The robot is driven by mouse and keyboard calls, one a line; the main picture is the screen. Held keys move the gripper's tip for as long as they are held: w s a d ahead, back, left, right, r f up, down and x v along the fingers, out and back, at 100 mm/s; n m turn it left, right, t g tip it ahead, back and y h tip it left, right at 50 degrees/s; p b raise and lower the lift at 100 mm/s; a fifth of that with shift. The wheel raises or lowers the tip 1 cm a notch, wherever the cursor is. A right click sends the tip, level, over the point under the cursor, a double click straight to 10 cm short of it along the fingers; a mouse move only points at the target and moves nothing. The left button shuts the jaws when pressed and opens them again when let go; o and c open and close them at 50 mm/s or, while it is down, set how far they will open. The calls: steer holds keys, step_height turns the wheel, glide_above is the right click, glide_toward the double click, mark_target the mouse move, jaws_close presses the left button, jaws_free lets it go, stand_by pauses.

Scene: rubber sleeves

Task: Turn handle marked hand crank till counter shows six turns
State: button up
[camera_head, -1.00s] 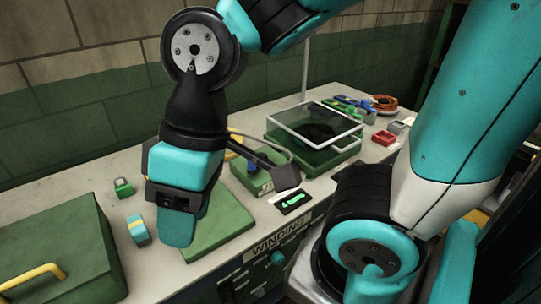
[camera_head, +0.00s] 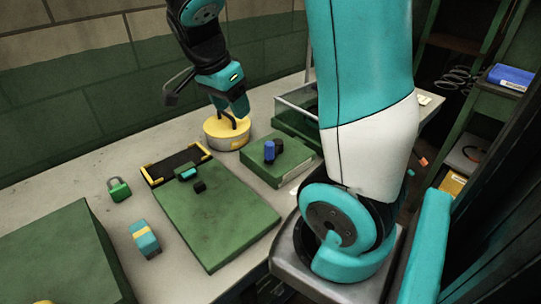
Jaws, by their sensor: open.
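My gripper (camera_head: 236,108) points down at the back of the bench, its tips just above or beside a yellow-and-white round drum (camera_head: 224,140) with a dark handle on top. I cannot tell whether they touch. It is open, with no object seen held. A low green box (camera_head: 290,165) to its right carries an upright blue knob (camera_head: 269,151) and a dark round part, which may be the hand crank; no readable marking confirms it. No counter reading is visible; my arm covers part of the bench on the right.
A green board (camera_head: 220,220) with a black-and-yellow tray (camera_head: 172,164) behind it lies in the middle. A green padlock (camera_head: 118,190), a teal-and-yellow block (camera_head: 145,238) and a large green case (camera_head: 60,255) are on the left. A clear-lidded box (camera_head: 293,115) stands behind my arm.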

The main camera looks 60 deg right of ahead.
mark_target(269, 143)
steer(key=s+d+f+m, duration=0.1)
steer(key=d+f, duration=0.2)
steer(key=f, duration=0.2)
steer(key=s+d+f+m, duration=0.1)
steer(key=d+f+m, duration=0.1)
steer(key=f, duration=0.4)
steer(key=s+d+f+m+g, duration=0.1)
steer(key=d+f, duration=0.4)
steer(key=shift+s+f+h+p, duration=0.3)
steer(key=shift+s+f+p, duration=0.05)
steer(key=shift+s, duration=0.05)
jaws_close()
